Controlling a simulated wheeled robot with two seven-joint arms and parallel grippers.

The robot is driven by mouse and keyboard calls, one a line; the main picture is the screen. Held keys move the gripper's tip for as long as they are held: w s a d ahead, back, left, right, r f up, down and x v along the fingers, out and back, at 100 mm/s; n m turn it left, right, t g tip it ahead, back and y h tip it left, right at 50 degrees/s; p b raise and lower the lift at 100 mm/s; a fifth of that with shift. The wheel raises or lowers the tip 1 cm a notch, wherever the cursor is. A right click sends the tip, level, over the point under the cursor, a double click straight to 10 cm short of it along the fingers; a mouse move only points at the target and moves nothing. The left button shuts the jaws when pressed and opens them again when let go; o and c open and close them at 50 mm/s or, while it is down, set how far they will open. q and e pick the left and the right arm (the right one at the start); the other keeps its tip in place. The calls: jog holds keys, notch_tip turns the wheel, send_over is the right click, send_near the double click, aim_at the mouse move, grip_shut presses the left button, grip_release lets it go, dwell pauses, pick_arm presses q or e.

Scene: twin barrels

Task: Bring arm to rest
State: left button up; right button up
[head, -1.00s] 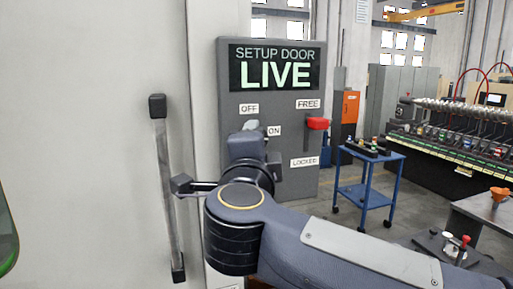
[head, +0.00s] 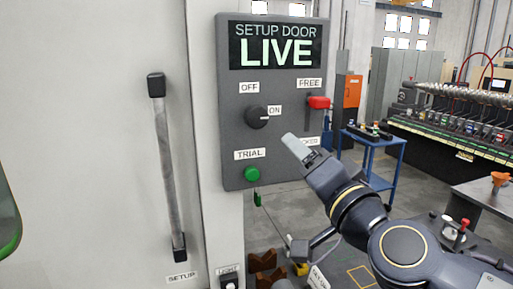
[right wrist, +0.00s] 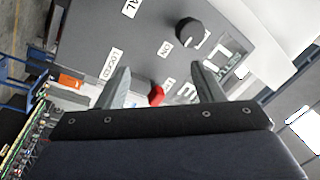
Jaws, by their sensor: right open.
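My right gripper (head: 303,147) is in front of the lower right part of the grey control panel (head: 230,140), apart from the knob. In the right wrist view its two fingers (right wrist: 160,85) are spread with nothing between them that they hold. The panel's screen (head: 277,46) reads "SETUP DOOR LIVE". The black rotary knob (head: 257,117) points toward ON; it also shows in the right wrist view (right wrist: 188,30). The red lever (head: 318,102) is up by FREE. The LOCKED label is partly hidden behind my gripper. My left gripper is not in view.
A green button (head: 252,174) sits under the TRIAL label. A door with a vertical handle (head: 168,170) is at the left. A blue cart (head: 374,150) and a grey table (head: 485,190) stand to the right. A small switch (head: 229,281) is low by the door.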

jog(key=s+d+f+n+g+h, duration=0.1)
jog(key=s+d+f+g, duration=0.3)
jog(key=s+f, duration=0.3)
jog(key=s+d+f+n+g+h, duration=0.1)
jog(key=s+d+f+g, duration=0.3)
jog(key=f, duration=1.1)
jog(key=s+d+f+n+g+h, duration=0.1)
jog(key=s+d+f+g, duration=0.3)
jog(key=s+f, duration=0.6)
jog(key=shift+d+f+n+g+h, duration=0.3)
jog(key=shift+f+n+g, duration=0.2)
jog(key=shift+f+n, duration=0.1)
